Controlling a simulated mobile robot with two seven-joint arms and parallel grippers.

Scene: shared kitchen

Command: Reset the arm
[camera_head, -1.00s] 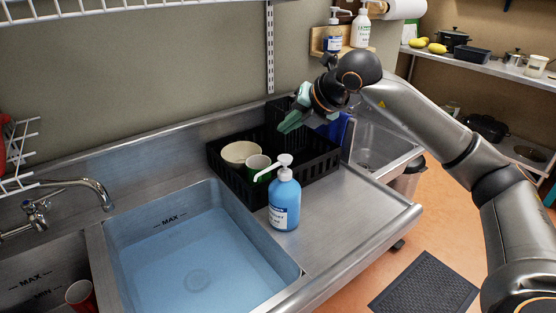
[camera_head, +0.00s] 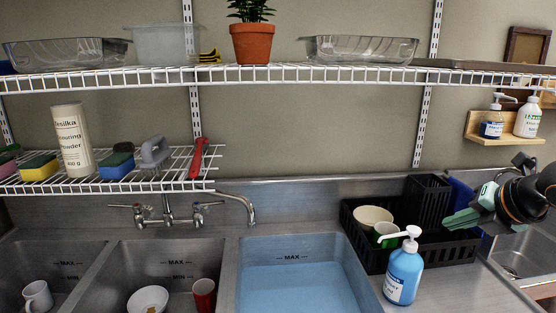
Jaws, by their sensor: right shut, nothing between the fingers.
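My right gripper (camera_head: 463,219) shows at the right edge of the head view. Its green fingers are shut and empty, pointing left. They appear over the right part of the black dish rack (camera_head: 462,254), and I cannot tell how high above it they are. My right arm is mostly cut off by the right edge of the picture. My left gripper is not in view.
A blue soap bottle (camera_head: 404,275) stands in front of the rack, which holds a bowl (camera_head: 373,217) and a cup. A water-filled sink (camera_head: 299,282) lies left of it. A wire shelf (camera_head: 290,75) spans above; a wooden wall shelf (camera_head: 487,131) is at right.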

